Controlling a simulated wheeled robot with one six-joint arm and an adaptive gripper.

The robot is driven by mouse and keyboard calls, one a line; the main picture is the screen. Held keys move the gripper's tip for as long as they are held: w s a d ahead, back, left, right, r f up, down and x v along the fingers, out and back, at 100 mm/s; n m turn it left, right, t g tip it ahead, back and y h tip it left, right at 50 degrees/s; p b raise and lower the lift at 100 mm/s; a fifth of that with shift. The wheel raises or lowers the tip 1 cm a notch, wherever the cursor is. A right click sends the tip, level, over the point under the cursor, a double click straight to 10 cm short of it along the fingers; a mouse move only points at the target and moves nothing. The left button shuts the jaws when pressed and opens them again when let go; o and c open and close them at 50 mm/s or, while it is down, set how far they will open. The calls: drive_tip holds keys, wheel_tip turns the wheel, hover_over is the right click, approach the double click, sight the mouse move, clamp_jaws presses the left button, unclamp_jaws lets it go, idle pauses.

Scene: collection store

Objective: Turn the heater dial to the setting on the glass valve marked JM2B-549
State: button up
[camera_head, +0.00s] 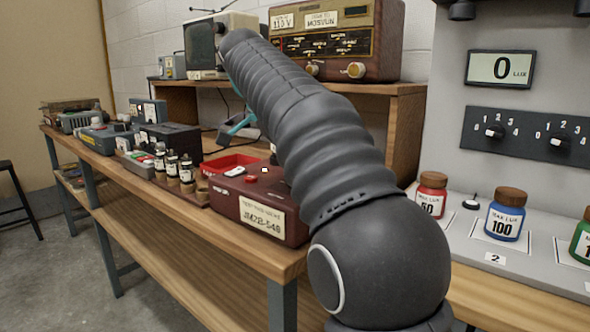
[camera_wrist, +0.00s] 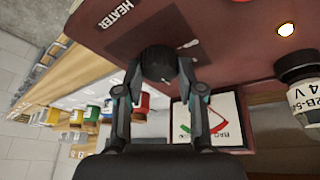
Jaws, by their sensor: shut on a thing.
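The tester (camera_head: 235,208) is a dark red box on the wooden bench, with a label reading about JM2B-549. In the wrist view, its panel (camera_wrist: 235,40) carries the word HEATER beside a round black dial (camera_wrist: 157,63). My gripper (camera_wrist: 160,82) is shut on this dial, one finger on each side. The fingers and dial body hide its scale, so I cannot read the setting. A glass valve (camera_wrist: 302,75) at the right edge has a white label, partly cut off, showing "2B-54" and "4 V". In the head view my arm covers part of the tester.
A meter (camera_wrist: 213,118) with red and green marks lies beside the dial, and a lit lamp (camera_wrist: 286,29) is on the panel. A radio (camera_head: 335,42) stands on the shelf behind. Paint jars (camera_head: 506,215) are at right.

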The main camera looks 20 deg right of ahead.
drive_tip(key=o, duration=1.1)
drive_tip(key=shift+o, duration=0.2)
